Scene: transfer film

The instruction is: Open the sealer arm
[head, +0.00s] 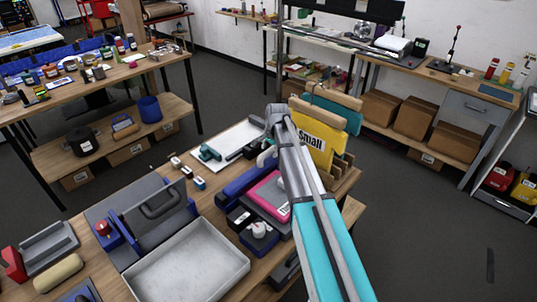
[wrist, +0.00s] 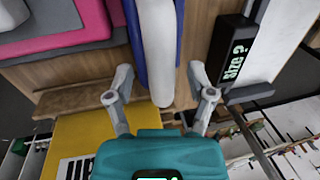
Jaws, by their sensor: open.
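The sealer is a long blue bar (head: 240,182) on the wooden bench in the head view, just left of my gripper (head: 268,157). In the wrist view its long arm (wrist: 158,50) shows as a pale grey bar with a rounded end, with blue edges on both sides. My gripper (wrist: 160,80) is open there, one finger to each side of the arm's rounded end. I see no clear contact between fingers and arm. My own arm covers part of the bench in the head view.
A pink and grey device (head: 268,197) lies close beside the sealer. A black "Size ?" box (wrist: 232,52) is on its other side. A yellow "Small" folder (head: 312,143) stands at the bench's right end. A grey tray (head: 190,265) is at the front.

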